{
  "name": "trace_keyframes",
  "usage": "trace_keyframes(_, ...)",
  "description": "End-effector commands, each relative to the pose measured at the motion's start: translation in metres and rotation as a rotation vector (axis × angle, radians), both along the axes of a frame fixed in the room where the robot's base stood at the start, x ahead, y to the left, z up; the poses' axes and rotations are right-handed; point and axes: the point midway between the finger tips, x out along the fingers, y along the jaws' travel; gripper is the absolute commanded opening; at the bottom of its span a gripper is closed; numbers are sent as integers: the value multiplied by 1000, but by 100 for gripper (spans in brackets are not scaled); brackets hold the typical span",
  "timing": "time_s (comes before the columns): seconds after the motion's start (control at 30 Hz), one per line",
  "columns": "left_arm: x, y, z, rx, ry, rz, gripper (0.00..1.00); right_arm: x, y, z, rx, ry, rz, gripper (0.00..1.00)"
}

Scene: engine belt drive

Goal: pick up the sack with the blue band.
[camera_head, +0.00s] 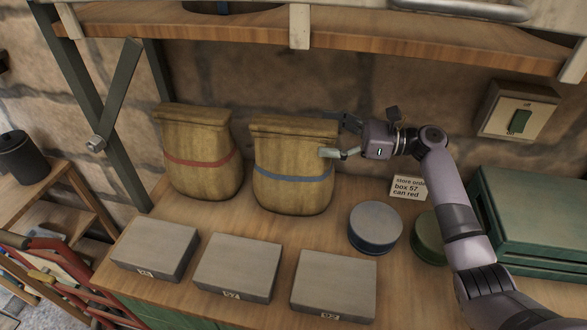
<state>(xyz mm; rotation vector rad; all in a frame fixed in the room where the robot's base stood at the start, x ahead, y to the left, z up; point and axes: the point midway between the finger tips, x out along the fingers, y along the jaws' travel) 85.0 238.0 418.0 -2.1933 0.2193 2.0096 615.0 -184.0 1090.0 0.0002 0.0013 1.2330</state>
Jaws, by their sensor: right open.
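The sack with the blue band (280,172) is a tan cloth sack standing upright on the wooden bench, near the wall. My right gripper (337,136) is open at the upper right edge of this sack, pointing left. Its pale lower finger overlaps the front of the sack's right edge. Its dark upper finger shows beside the sack's top right corner, partly hidden. I cannot tell whether either finger touches the cloth. A similar sack with a red band (198,160) stands to the left. My left gripper is not in view.
Several grey boxes (238,262) line the bench front. A blue-grey can (375,226) and a green can (428,236) stand right of the sack, near a note (408,187). A green chest (540,215) is at right. A wooden shelf (230,29) overhangs the sacks.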

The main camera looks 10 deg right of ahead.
Motion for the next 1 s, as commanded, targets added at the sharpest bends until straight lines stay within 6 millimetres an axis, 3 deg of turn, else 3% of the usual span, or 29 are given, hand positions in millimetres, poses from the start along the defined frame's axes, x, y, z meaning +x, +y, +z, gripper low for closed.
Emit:
trace_keyframes(0.4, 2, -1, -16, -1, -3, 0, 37, 10, 48, 0, 2, -2, 1, 90)
trace_keyframes(0.67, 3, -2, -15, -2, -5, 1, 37, 11, 51, 1, 0, 0, 0, 89)
trace_keyframes(1.0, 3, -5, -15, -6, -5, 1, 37, 11, 51, 1, 0, 0, 0, 66)
